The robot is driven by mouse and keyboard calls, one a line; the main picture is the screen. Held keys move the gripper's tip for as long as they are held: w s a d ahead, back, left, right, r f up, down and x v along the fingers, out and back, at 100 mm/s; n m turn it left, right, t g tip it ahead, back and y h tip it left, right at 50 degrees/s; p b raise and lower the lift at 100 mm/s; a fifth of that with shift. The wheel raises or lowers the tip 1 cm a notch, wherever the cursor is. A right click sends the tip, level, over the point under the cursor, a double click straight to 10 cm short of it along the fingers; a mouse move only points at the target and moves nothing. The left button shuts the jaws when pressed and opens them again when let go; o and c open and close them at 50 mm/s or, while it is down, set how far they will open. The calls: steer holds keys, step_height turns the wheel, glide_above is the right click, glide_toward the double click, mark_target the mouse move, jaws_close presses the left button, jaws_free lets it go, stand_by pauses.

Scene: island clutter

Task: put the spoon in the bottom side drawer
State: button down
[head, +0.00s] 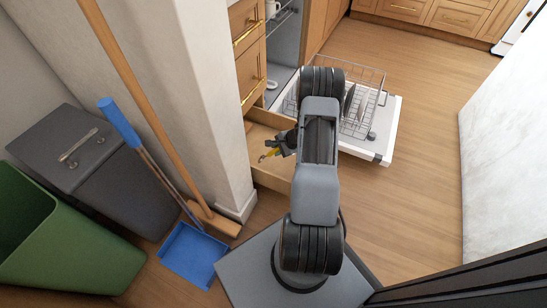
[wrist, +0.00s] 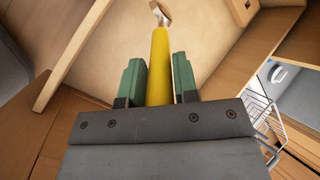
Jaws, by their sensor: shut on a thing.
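The spoon has a yellow handle (wrist: 160,72) and a metallic end (wrist: 160,14) in the wrist view. My gripper (wrist: 158,82) is shut on the handle between its green finger pads. In the head view my gripper (head: 272,152) and a bit of the yellow spoon (head: 269,155) are over the open bottom side drawer (head: 271,181). The drawer is pulled out of the wooden cabinet beside the wall end. Its pale floor (wrist: 215,28) fills much of the wrist view behind the spoon. I cannot tell whether the spoon touches the drawer.
An open dishwasher with a wire rack (head: 365,112) stands just right of the drawer. Closed drawers (head: 250,72) are above it. A broom (head: 150,85), a blue dustpan (head: 192,256), a grey bin (head: 75,150) and a green bin (head: 70,240) stand left. Floor at right is clear.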

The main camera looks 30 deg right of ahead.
steer(key=shift+f+b, duration=1)
steer(key=shift+f, duration=1.85)
steer(key=shift+f, duration=0.2)
steer(key=c, duration=0.9)
jaws_free()
steer(key=shift+r, duration=0.1)
